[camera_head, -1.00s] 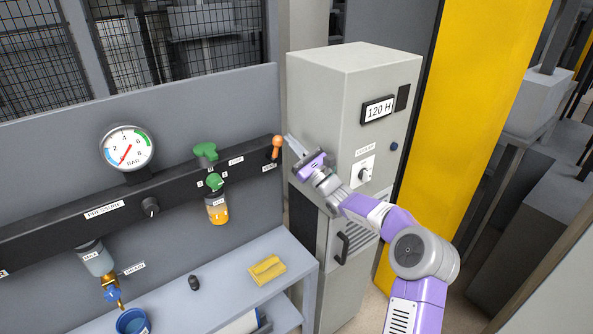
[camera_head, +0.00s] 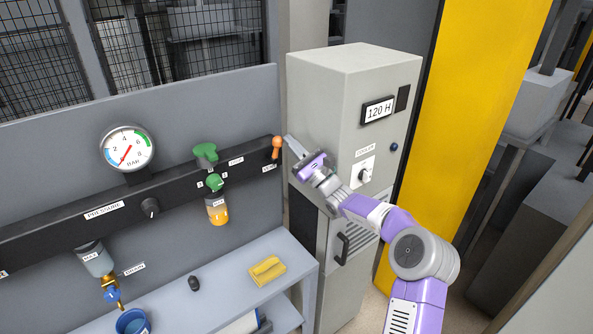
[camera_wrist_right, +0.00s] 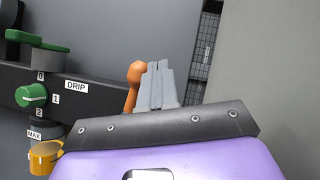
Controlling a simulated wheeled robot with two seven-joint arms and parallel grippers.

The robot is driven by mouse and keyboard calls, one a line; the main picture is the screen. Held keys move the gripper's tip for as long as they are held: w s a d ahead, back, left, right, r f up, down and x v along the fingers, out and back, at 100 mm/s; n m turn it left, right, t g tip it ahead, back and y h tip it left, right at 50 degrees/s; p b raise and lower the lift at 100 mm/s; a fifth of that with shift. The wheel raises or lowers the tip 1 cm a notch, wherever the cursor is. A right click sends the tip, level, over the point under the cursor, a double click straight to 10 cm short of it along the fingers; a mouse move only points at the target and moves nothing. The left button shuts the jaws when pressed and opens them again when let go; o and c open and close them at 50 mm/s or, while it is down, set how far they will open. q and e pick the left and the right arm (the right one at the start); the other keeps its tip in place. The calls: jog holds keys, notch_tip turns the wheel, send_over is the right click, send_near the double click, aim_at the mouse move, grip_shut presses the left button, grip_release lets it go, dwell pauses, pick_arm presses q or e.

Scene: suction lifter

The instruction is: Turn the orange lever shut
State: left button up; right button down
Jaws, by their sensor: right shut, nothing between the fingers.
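The orange lever (camera_head: 276,146) sits at the right end of the black rail, its round knob at the top and its stem pointing down. It also shows in the right wrist view (camera_wrist_right: 134,82), just left of the fingers. My right gripper (camera_head: 290,140) is shut and empty, close to the right side of the lever. In the right wrist view its fingers (camera_wrist_right: 157,72) stand together beside the lever and hide part of it. I cannot tell whether they touch it. My left gripper is not in view.
The black rail (camera_head: 178,190) carries a pressure gauge (camera_head: 127,147), a green drip knob (camera_wrist_right: 31,95) and a black knob (camera_head: 150,207). A grey cabinet (camera_head: 325,100) stands close on the right.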

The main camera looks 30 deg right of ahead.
aim_at(281, 144)
jog(key=b+v, duration=0.1)
jog(key=v, duration=0.5)
jog(key=shift+s+f, duration=0.2)
jog(key=shift+s, duration=0.1)
jog(key=c, duration=1.7)
grip_release()
jog(key=shift+s+d, duration=0.15)
jog(key=shift+s, duration=0.05)
jog(key=shift+o, duration=1.3)
jog(key=shift+r+g+p, duration=0.2)
jog(key=shift+g+p, duration=0.1)
jog(key=o, duration=0.6)
jog(key=a+r+m+g+h+p, duration=0.1)
jog(key=g+p, duration=0.1)
jog(key=w+a+r+m+g+p, duration=0.1)
jog(key=a+r+m+g+p, duration=0.1)
jog(key=shift+r+h, duration=0.25)
jog(key=shift+h, duration=0.15)
jog(key=shift+r+m+g+h+p, duration=0.1)
jog(key=shift+m+g+h+p, duration=0.35)
jog(key=shift+m+g, duration=0.2)
jog(key=shift+p+x, duration=0.8)
jog(key=shift+x, duration=3)
grip_shut()
